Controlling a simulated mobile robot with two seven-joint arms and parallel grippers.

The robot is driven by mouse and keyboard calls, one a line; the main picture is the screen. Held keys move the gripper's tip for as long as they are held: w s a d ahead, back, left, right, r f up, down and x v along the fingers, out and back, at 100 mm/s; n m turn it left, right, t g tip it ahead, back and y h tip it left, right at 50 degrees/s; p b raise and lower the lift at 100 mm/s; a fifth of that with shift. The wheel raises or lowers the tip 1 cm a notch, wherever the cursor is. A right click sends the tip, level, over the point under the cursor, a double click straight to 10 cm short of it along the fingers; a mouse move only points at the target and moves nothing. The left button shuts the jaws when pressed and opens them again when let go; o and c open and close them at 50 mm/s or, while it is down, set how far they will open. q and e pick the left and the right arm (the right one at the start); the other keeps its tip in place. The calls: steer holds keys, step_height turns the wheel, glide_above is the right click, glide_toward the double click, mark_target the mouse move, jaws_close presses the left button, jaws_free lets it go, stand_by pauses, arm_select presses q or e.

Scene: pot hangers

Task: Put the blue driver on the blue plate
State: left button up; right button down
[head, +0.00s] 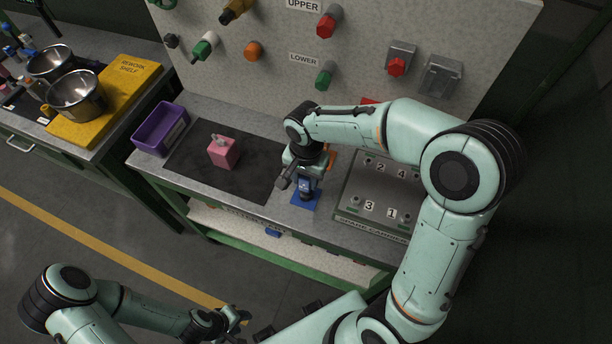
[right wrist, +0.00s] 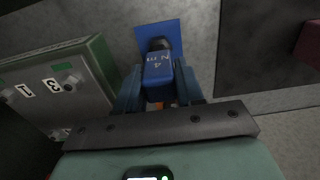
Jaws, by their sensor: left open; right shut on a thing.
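In the head view the blue driver (head: 304,185) stands roughly upright at the blue plate (head: 307,205), below my right gripper (head: 303,175). The blue plate (right wrist: 145,32) shows around the driver's dark far end in the right wrist view. I cannot tell whether the driver touches the plate. My left gripper (head: 240,318) is open and empty, low in the head view, away from the bench.
A grey numbered case (head: 350,207) stands right of the plate. A pink box (head: 223,152) sits on a dark mat (head: 250,178), with a purple bin (head: 160,130) further left. A yellow shelf (head: 125,85) holds metal bowls.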

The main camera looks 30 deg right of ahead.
arm_select(q)
steer(key=shift+f, duration=0.1)
arm_select(e)
steer(key=shift+f, duration=0.2)
steer(key=c, duration=0.7)
jaws_free()
arm_select(q)
steer(key=shift+s, duration=0.15)
arm_select(e)
steer(key=shift+r, duration=0.1)
steer(key=shift+r, duration=0.5)
arm_select(q)
steer(key=shift+w+r+p, duration=0.6)
steer(key=shift+w+r, duration=0.3)
steer(key=shift+r, duration=0.05)
arm_select(e)
step_height(320, 180, up, 11)
steer(key=shift+r, duration=0.15)
